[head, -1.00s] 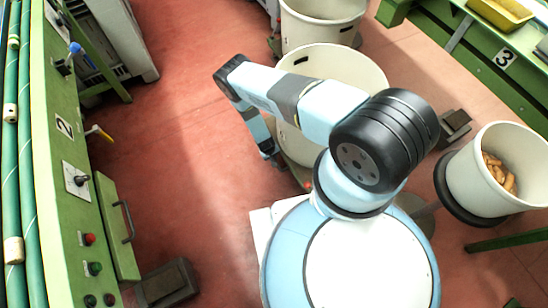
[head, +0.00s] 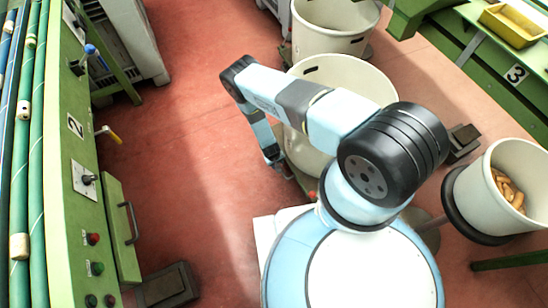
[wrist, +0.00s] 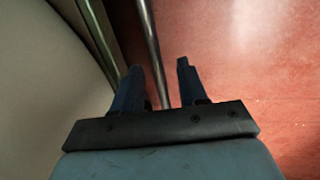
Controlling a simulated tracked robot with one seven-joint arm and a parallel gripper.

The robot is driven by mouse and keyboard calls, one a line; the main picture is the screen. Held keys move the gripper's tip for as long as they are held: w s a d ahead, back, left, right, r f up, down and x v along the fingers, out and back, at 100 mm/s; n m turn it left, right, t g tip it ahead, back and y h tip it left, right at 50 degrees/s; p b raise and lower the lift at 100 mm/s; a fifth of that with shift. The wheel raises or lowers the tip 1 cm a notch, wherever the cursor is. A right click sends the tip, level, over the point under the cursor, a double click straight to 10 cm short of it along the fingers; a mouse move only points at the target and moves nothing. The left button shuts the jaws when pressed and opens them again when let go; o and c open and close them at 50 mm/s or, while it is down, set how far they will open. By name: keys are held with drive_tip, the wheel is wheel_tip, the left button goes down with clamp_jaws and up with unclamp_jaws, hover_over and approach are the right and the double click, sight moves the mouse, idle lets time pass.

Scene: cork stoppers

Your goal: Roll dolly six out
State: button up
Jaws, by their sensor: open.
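My gripper (wrist: 159,70) is open in the wrist view, its two dark fingers pointing away from the camera. A thin metal bar (wrist: 150,40) runs between the fingers in the picture; I cannot tell whether either finger touches it. In the head view my gripper (head: 272,156) hangs low at the left side of a large white bin (head: 368,76). The bin's pale wall (wrist: 40,90) fills the left of the wrist view, with a greenish rail (wrist: 100,40) beside it. No number six is readable, and the dolly under the bin is mostly hidden.
Another white bin (head: 330,42) stands behind. Open red floor (head: 185,130) lies between the panel and the bins.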

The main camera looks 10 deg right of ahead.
wheel_tip(320, 180, up, 12)
drive_tip(key=a, duration=0.2)
drive_tip(key=shift+s+a+f, duration=0.2)
drive_tip(key=shift+s+f, duration=0.05)
drive_tip(key=shift+s, duration=0.05)
idle(0.5)
